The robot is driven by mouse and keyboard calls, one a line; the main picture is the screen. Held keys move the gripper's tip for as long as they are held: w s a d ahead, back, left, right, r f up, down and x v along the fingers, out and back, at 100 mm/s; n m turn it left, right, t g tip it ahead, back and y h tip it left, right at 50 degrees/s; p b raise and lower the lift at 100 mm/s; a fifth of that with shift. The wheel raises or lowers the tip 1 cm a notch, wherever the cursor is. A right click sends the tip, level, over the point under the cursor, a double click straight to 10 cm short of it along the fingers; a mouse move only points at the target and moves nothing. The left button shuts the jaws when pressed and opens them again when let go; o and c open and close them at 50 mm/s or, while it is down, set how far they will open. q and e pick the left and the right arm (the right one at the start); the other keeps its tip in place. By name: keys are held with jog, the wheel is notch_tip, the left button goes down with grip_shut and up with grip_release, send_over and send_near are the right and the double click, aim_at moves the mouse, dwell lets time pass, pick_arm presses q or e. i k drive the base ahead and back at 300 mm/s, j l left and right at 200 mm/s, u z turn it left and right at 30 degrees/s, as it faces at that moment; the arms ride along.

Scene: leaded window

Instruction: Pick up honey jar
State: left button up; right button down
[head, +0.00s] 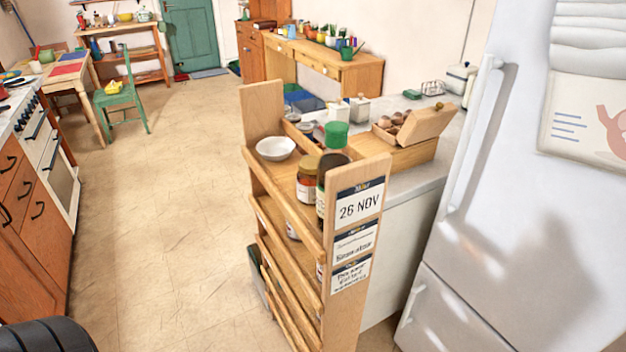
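A small glass jar with a brownish-gold lid, amber-red contents and a pale label (307,180) stands on the top shelf of a narrow wooden rack (262,105). I cannot read its label, so I cannot tell if it is the honey jar. Another jar (292,231) shows partly on the shelf below. Neither of my grippers is in view.
A white bowl (276,148) sits on the rack's top shelf, left of the jar. A counter with a wooden egg box (408,128) is behind the rack. A white fridge (540,190) stands at right, a stove (52,160) at left. The floor (165,210) between is clear.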

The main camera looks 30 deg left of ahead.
aim_at(306, 185)
jog(key=i+j+z, duration=0.2)
jog(key=j, duration=0.7)
jog(key=j+z, duration=0.25)
jog(key=j, duration=0.6)
jog(key=k+j+z, duration=0.2)
jog(key=j, duration=0.65)
jog(key=j+z, duration=0.25)
jog(key=j, duration=0.7)
